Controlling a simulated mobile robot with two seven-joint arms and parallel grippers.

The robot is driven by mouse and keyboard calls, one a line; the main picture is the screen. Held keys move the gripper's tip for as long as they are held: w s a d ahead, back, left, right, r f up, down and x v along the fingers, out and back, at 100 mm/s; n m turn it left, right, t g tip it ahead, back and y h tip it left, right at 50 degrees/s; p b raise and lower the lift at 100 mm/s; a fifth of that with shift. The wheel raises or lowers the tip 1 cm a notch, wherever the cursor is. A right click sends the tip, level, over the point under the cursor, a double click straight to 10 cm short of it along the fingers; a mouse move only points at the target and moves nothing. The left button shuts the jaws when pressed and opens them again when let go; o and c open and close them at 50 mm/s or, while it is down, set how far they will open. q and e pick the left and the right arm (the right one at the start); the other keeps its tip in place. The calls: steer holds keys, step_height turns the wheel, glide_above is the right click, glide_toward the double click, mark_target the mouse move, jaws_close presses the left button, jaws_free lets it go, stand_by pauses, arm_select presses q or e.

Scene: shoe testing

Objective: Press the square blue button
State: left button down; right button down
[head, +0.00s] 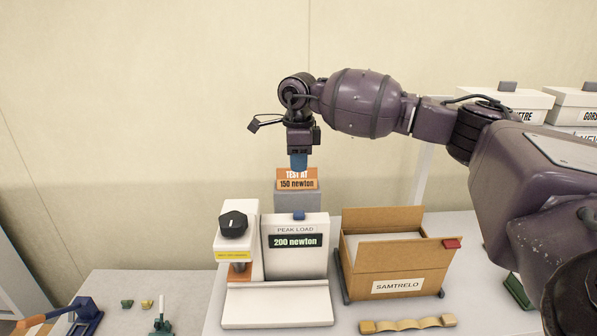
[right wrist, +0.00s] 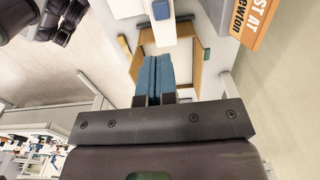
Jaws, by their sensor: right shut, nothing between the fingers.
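The square blue button (head: 298,215) sits on top of the white display unit (head: 322,259), which reads "PEAK LOAD 200 newton". In the right wrist view a small blue block, seemingly this button (right wrist: 160,9), shows at the top edge, beyond the fingertips. My right gripper (head: 298,166) points down above the button, clearly apart from it. Its blue fingers (right wrist: 151,75) are shut together with nothing between them. In the head view its fingertips overlap the top of an orange sign reading "150 newton" (head: 297,184). My left gripper is not in view.
A white press with a black knob (head: 233,224) stands left of the display. An open brown box labelled SAMTRELO (head: 397,280), with a red tab (head: 452,244), stands to the right. A wavy tan strip (head: 408,325) lies in front. White boxes (head: 510,100) stand at the back right.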

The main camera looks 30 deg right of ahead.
mark_target(299, 213)
step_height(299, 213, down, 12)
steer(key=shift+f+p, duration=0.1)
steer(key=shift+p, duration=0.6)
